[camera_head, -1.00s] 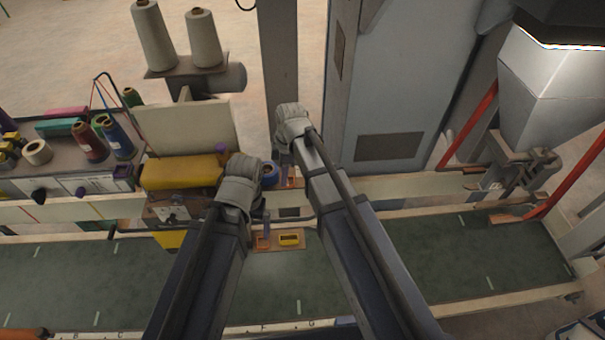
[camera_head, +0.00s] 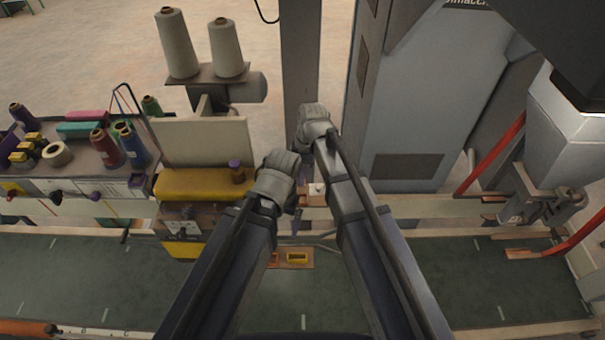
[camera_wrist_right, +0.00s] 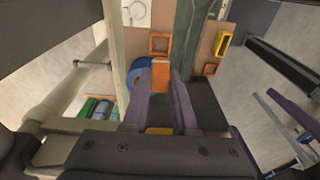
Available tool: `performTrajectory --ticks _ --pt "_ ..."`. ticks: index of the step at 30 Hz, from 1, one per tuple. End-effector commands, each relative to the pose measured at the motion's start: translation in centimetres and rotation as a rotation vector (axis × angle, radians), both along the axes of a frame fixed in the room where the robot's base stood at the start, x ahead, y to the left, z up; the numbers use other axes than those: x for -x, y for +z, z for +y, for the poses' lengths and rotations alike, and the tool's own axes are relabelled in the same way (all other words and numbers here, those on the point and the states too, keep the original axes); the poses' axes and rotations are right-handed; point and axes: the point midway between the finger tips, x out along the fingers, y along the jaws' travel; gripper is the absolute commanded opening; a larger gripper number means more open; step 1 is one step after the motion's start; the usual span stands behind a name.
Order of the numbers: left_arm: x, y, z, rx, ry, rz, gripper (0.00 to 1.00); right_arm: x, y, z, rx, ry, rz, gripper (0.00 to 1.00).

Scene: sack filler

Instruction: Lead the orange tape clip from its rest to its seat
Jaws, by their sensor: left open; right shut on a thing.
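The orange tape clip (camera_wrist_right: 160,76) is held between the purple fingers of my right gripper (camera_wrist_right: 162,88) in the right wrist view. It lies beside a blue tape roll (camera_wrist_right: 138,74) and just below an orange square frame (camera_wrist_right: 159,43). A second, smaller orange frame (camera_wrist_right: 210,69) lies to the right; I cannot tell which frame is the seat. In the head view my right gripper (camera_head: 306,166) is mostly hidden by its arm, and the clip cannot be made out.
A yellow holder (camera_wrist_right: 223,42) is near the frames; it also shows on a tan plate in the head view (camera_head: 298,258). A yellow machine (camera_head: 200,184) stands left of my left gripper. Thread spools (camera_head: 105,148) stand further left. The green belt (camera_head: 480,275) is clear at right.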

Motion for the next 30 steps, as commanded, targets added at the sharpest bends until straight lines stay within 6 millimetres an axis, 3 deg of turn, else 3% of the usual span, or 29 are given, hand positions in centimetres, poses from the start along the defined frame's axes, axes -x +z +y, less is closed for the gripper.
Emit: performTrajectory --ticks 30 --pt "-0.1 -7.9 0.0 0.0 0.003 -0.003 1.0 0.0 -7.9 0.0 0.0 0.0 0.0 0.0"
